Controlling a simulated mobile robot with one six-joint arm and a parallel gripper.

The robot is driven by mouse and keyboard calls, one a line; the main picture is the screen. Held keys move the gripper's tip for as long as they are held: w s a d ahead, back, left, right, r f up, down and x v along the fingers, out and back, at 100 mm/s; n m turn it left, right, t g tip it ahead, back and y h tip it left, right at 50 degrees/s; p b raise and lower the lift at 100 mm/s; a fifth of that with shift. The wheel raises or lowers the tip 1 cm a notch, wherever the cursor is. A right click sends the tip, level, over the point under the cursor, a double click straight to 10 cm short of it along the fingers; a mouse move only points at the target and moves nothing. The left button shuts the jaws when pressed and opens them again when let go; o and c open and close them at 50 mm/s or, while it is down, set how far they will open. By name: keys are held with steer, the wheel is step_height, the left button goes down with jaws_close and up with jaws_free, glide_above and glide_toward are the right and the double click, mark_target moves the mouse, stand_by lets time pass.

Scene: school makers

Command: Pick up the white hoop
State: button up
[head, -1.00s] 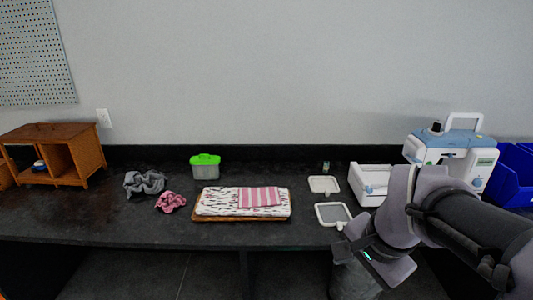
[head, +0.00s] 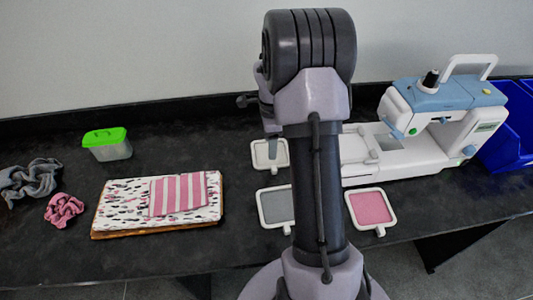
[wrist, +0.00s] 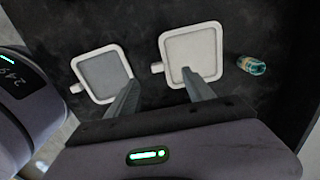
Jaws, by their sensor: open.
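The white hoop (head: 262,160), a rounded square frame with pale fabric and a small tab, lies flat on the dark counter. It shows whole in the wrist view (wrist: 192,47), except where a finger covers its lower edge. My gripper (wrist: 161,77) is open and empty above the counter. Its right finger overlaps the lower part of the white hoop, and its left finger overlaps the edge of the grey hoop (wrist: 101,72). The white hoop's tab shows between the fingertips. I cannot tell the height gap. In the head view my arm hides most of the gripper.
The grey hoop (head: 275,207) and a pink hoop (head: 371,208) lie nearer the front edge. A sewing machine (head: 455,105) stands to the right, beside blue bins (head: 518,130). A small bottle (wrist: 252,65) is right of the white hoop. A fabric-covered board (head: 125,207) lies left.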

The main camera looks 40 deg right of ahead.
steer(key=b, duration=0.2)
glide_above(272, 167)
steer(key=f, duration=0.5)
steer(key=shift+w+f, duration=0.35)
steer(key=shift+w, duration=0.05)
steer(key=f+b, duration=0.1)
steer(key=f, duration=0.2)
steer(key=f+b, duration=0.1)
steer(key=f, duration=0.1)
steer(key=shift+s+f+b, duration=0.25)
steer(key=shift+s+b, duration=0.05)
steer(key=shift+r, duration=0.15)
jaws_close()
steer(key=shift+r, duration=0.15)
